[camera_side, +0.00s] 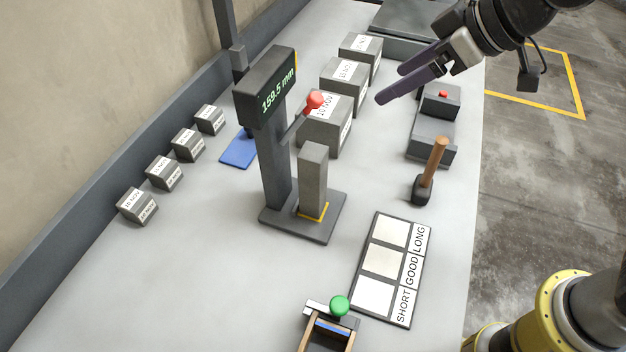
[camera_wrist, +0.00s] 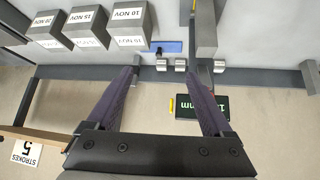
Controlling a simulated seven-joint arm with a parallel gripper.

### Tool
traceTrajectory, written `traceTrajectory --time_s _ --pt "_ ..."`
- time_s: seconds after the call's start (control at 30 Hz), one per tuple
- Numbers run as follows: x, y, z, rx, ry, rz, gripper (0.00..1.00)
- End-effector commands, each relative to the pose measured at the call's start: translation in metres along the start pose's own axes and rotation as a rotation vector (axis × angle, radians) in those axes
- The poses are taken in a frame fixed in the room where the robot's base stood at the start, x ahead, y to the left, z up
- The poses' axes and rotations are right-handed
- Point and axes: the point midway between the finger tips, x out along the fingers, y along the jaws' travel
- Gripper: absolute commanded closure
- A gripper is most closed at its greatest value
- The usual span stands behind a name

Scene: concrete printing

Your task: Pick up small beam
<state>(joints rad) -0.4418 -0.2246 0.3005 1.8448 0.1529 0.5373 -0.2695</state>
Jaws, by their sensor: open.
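The small beam (camera_side: 313,175) is a grey upright block. It stands on the base plate of the measuring stand (camera_side: 275,185), inside a yellow outline. The stand's display reads 159.5 mm, and its red-knobbed lever (camera_side: 313,100) is just above the beam. My gripper (camera_side: 392,84) is open and empty, high at the upper right of the beam and clear of it. In the wrist view, my gripper's fingers (camera_wrist: 162,78) are spread with nothing between them. A grey block that looks like the beam (camera_wrist: 207,30) shows at the top, right of centre.
Large dated cubes (camera_side: 326,122) stand behind the beam. Small cubes (camera_side: 163,172) line the left. A mallet (camera_side: 429,175), a red-buttoned device (camera_side: 433,125) and the SHORT/GOOD/LONG board (camera_side: 383,261) are at right. A green-knobbed tool (camera_side: 330,322) sits in front. The left foreground is clear.

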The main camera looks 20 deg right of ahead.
Motion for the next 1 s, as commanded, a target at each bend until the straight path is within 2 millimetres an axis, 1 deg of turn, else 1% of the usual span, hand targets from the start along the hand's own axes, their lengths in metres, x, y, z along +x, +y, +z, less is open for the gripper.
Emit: traceTrajectory --time_s 0.03,0.1,0.2,0.27,0.37,0.43,0.6,0.73,0.83,1.0 --pt "0.024 -0.022 -0.004 -0.038 -0.025 -0.040 0.15" --pt "0.047 -0.048 -0.003 -0.075 -0.060 -0.081 0.15" --pt "0.067 -0.074 0.007 -0.116 -0.106 -0.118 0.15" --pt "0.072 -0.082 0.011 -0.130 -0.119 -0.129 0.15" --pt "0.077 -0.087 0.013 -0.138 -0.122 -0.136 0.15" --pt "0.087 -0.088 0.015 -0.137 -0.123 -0.136 0.15" --pt "0.119 -0.092 0.019 -0.138 -0.123 -0.135 0.15" --pt "0.139 -0.094 0.021 -0.135 -0.122 -0.134 0.15" --pt "0.149 -0.095 0.022 -0.135 -0.120 -0.134 0.15" --pt "0.159 -0.096 0.024 -0.136 -0.119 -0.133 0.15"
